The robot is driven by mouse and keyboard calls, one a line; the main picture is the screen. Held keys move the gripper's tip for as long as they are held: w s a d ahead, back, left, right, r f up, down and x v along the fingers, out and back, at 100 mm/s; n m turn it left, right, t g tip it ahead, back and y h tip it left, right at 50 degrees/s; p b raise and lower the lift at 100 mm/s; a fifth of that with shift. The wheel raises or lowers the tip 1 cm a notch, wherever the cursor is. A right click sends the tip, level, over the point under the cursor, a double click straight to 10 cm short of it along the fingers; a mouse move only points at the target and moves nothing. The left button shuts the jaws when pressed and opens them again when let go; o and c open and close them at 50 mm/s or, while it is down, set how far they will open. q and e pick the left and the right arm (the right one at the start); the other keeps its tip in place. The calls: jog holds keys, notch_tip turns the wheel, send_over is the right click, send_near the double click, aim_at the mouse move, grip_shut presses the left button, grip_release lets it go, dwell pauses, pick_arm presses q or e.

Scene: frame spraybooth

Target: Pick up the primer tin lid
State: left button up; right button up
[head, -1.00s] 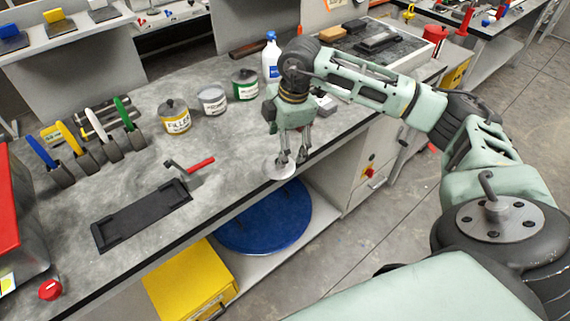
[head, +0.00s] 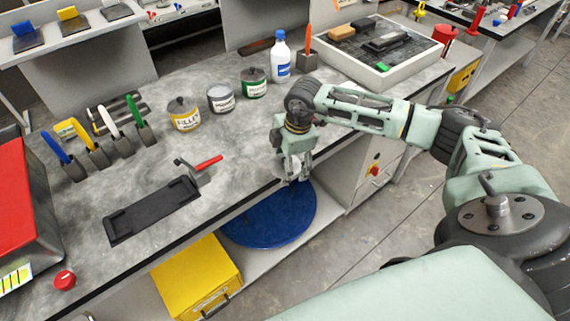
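The primer tin lid appears to be the pale disc (head: 293,163) at the front edge of the bench. It is mostly hidden behind my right gripper (head: 298,178), which points down at it with its fingers overlapping it in view. I cannot tell whether the fingers are closed on the disc or only around it. The grey-labelled tin (head: 221,100), likely the primer, stands farther back between the filler tin (head: 184,117) and the green-labelled tin (head: 254,84). My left gripper is not in view.
A white and blue bottle (head: 281,60) stands behind the tins. A black tray (head: 150,212) and a red-handled tool (head: 198,168) lie to the left, beyond a clear stretch of bench.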

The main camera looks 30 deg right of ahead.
jog(key=shift+s, duration=0.1)
jog(key=c, duration=1.1)
jog(key=shift+r, duration=0.1)
